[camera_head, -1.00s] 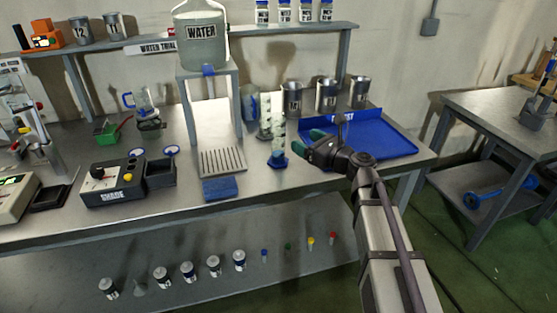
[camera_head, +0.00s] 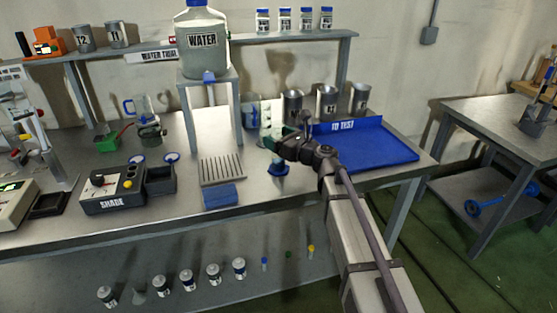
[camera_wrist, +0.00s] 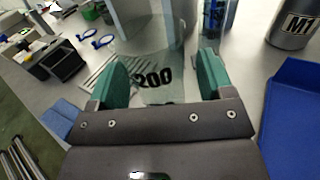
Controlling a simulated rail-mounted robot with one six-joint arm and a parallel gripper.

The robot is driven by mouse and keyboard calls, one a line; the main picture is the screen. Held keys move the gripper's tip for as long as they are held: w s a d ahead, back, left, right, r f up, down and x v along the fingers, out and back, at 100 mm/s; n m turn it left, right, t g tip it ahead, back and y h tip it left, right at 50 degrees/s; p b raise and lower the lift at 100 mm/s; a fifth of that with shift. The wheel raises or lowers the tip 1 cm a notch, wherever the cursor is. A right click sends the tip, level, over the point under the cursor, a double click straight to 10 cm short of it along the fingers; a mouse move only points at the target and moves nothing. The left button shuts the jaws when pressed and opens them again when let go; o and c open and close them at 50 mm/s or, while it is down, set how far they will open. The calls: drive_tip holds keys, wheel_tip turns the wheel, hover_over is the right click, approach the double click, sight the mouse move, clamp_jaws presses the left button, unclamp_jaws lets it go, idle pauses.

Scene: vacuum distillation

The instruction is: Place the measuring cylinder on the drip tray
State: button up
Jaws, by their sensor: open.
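The drip tray (camera_head: 222,169) is a slotted plate left of the cylinder, below the water container, and is bare. It also shows in the wrist view (camera_wrist: 96,74), behind the left finger.
The water container (camera_head: 202,42) stands on a metal stand behind the drip tray. A blue sponge-like block (camera_head: 220,195) lies in front of the tray. A blue "TO TEST" tray (camera_head: 365,147) is at right, with several metal cups (camera_head: 326,102) behind it.

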clamp_jaws()
idle(0.6)
drive_tip(key=shift+r, duration=0.2)
